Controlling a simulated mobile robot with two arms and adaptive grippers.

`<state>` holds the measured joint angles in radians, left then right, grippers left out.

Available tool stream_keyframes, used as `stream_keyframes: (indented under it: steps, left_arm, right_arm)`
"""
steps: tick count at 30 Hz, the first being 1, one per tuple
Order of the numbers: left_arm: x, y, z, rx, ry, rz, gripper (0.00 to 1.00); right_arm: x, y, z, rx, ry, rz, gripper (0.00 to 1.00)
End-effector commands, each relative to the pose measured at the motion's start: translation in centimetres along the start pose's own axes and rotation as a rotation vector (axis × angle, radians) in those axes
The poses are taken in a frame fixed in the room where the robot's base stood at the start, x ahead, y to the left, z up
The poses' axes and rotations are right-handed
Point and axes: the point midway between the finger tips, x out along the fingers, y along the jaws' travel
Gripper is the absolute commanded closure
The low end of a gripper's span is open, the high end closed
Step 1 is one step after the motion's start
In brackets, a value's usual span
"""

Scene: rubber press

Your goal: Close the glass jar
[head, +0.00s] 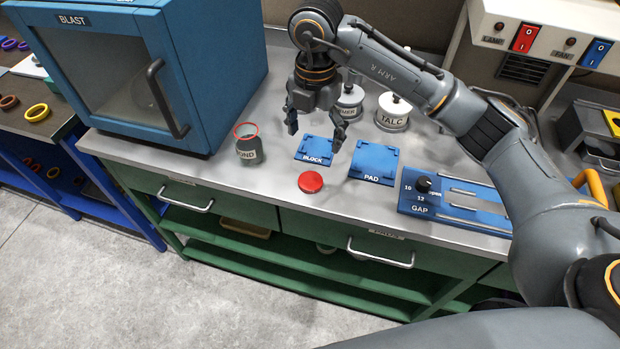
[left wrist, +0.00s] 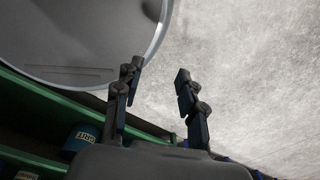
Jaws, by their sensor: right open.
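The glass jar (head: 250,150), with a partly readable label ending in "OND" and a red rim, stands upright on the grey counter. Its mouth looks open. A round red lid (head: 311,182) lies flat on the counter, to the right of the jar and nearer the front edge, apart from it. My right gripper (head: 315,131) is open and empty, pointing down above the blue BLOCK plate, beyond the lid and right of the jar. My left gripper (left wrist: 157,78) shows only in the left wrist view, fingers apart and nothing between them; the jar and lid are not seen there.
The blue BLAST cabinet (head: 202,75) stands left behind the jar. The PAD plate (head: 375,162) and GAP fixture (head: 455,204) lie to the right. A TALC pot (head: 393,112) and another pot stand behind. In the left wrist view, a blue container (left wrist: 82,138) sits on a green shelf.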

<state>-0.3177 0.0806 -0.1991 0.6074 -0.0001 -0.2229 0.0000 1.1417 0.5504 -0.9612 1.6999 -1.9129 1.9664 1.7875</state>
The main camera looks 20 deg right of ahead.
Motion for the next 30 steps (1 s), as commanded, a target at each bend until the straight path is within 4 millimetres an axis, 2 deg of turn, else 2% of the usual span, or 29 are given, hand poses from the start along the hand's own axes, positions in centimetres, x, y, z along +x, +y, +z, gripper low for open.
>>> stream_keyframes:
  steps: [9,13,17,25,30]
  left_arm:
    - [-1.6,-0.5,-3.5,0.001,0.052,-0.005,0.6]
    - [-1.9,-0.5,-3.6,0.001,0.054,-0.005,0.6]
    - [-1.9,-0.4,-3.0,0.001,0.045,-0.004,0.6]
    - [-1.8,-0.2,-2.0,0.001,0.028,-0.002,0.6]
    - [-3.1,-0.2,-2.0,0.001,0.028,-0.002,0.6]
  right_arm:
    - [5.7,-0.1,-0.1,-0.001,0.004,-0.004,0.2]
    - [7.5,0.0,-0.1,0.0,0.003,-0.003,0.2]
    - [8.2,0.0,-0.1,-0.002,0.002,0.0,0.2]
    - [8.3,0.1,-0.1,-0.002,0.002,0.0,0.2]
    - [9.5,0.3,-0.2,-0.001,0.005,-0.004,0.2]
